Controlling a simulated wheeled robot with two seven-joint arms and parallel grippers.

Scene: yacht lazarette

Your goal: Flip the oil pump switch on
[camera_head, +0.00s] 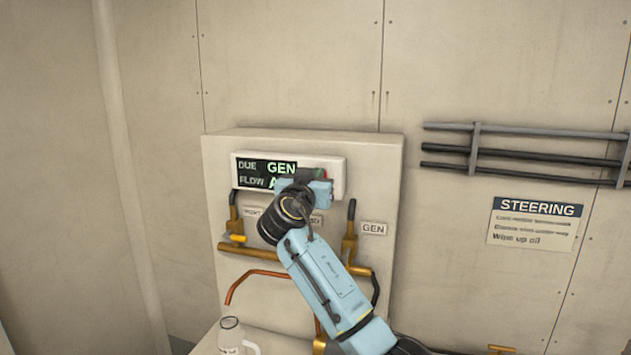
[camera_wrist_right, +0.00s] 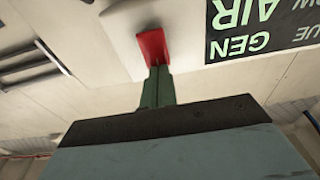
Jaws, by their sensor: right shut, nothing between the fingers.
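A small red part (camera_wrist_right: 152,46), which looks like the switch, sits on the white display panel (camera_wrist_right: 112,22), seen upside down in the right wrist view. In the head view only a bit of red (camera_head: 323,171) shows at the right end of the panel (camera_head: 338,181). My right gripper (camera_head: 316,178) is in front of that end, its jaws shut and empty. In the wrist view its green fingers (camera_wrist_right: 158,85) reach up to the red part's lower edge. I cannot tell whether they touch it or how the switch is set. My left gripper is out of view.
The screen (camera_head: 265,174) reads DUE GEN and FLOW, with the rest partly hidden. Below it are levers (camera_head: 350,225), brass pipes and a GEN label (camera_head: 374,229). A white jug (camera_head: 233,335) stands at lower left. Wall pipes (camera_head: 520,155) and a STEERING sign (camera_head: 537,223) are at right.

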